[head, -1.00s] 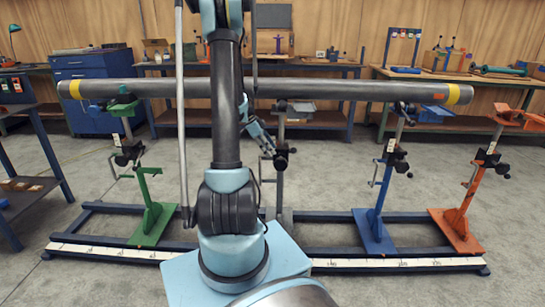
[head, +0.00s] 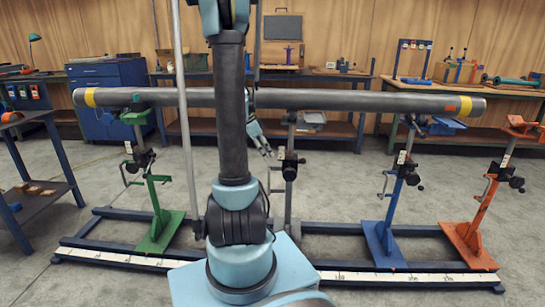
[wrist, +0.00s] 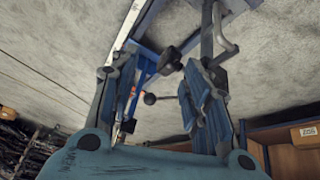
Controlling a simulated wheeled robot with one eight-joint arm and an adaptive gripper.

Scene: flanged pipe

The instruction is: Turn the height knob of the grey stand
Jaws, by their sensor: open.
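The grey stand (head: 289,190) stands upright behind my arm in the head view, under the middle of the long grey pipe (head: 350,101). Its black clamp and knob area (head: 290,166) shows on the post. My gripper (head: 264,146) is just left of that clamp, pointing down and right, with a small gap in the picture. In the wrist view my gripper (wrist: 160,72) is open, its two fingers apart. A black knob (wrist: 169,60) and a rod with a dark ball end (wrist: 150,98) show between the fingers; I cannot tell which stand they belong to.
A green stand (head: 158,205) is at left; a blue stand (head: 387,205) and an orange stand (head: 482,215) are at right. They stand on a dark floor frame (head: 340,229) with a white scale strip (head: 400,279). Workbenches line the back wall.

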